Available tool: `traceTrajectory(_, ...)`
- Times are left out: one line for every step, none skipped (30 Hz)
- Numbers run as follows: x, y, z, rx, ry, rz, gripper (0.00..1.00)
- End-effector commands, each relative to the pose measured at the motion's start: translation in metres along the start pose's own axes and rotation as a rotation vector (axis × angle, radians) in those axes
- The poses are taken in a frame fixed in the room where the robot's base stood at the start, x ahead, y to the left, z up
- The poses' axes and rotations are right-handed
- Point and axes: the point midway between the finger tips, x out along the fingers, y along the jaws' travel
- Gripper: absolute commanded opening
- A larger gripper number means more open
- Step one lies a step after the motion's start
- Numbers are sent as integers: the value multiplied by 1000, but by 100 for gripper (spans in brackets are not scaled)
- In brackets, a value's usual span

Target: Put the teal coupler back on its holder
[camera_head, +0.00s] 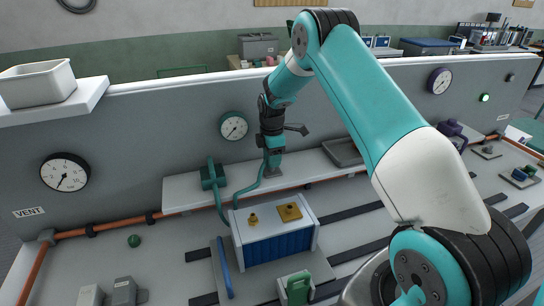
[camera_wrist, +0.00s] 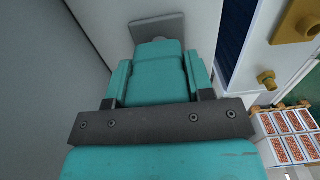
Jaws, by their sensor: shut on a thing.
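The teal coupler (camera_head: 273,158) is upright above a small grey holder plate (camera_head: 274,172) on the shelf along the grey wall. My gripper (camera_head: 272,140) points down and is shut on the coupler. In the wrist view the coupler (camera_wrist: 158,78) fills the space between my fingers (camera_wrist: 158,70), and the grey plate (camera_wrist: 140,30) shows just beyond its end. I cannot tell whether the coupler is fully seated on the plate. A teal hose (camera_head: 247,190) runs from the coupler's foot towards a dark teal valve block (camera_head: 210,176) on the left.
A blue-and-white box (camera_head: 272,240) with brass fittings stands in front of the shelf. A gauge (camera_head: 234,126) is on the wall behind, left of my gripper. A grey tray (camera_head: 345,152) lies on the shelf to the right. An orange pipe (camera_head: 90,228) runs below the shelf.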

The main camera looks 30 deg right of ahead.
Motion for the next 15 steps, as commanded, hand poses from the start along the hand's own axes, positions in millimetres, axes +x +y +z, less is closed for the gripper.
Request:
traceTrajectory(1, 0, 0, 0, 0, 0, 19)
traceTrajectory(2, 0, 0, 0, 0, 0, 19)
traceTrajectory(3, 0, 0, 0, 0, 0, 19)
traceTrajectory(4, 0, 0, 0, 0, 0, 19)
traceTrajectory(5, 0, 0, 0, 0, 0, 19)
traceTrajectory(6, 0, 0, 0, 0, 0, 19)
traceTrajectory(7, 0, 0, 0, 0, 0, 19)
traceTrajectory(8, 0, 0, 0, 0, 1, 19)
traceTrajectory(9, 0, 0, 0, 0, 1, 19)
traceTrajectory(10, 0, 0, 0, 0, 1, 19)
traceTrajectory(11, 0, 0, 0, 0, 1, 19)
traceTrajectory(12, 0, 0, 0, 0, 1, 19)
traceTrajectory(13, 0, 0, 0, 0, 1, 19)
traceTrajectory(13, 0, 0, 0, 0, 1, 19)
traceTrajectory(14, 0, 0, 0, 0, 1, 19)
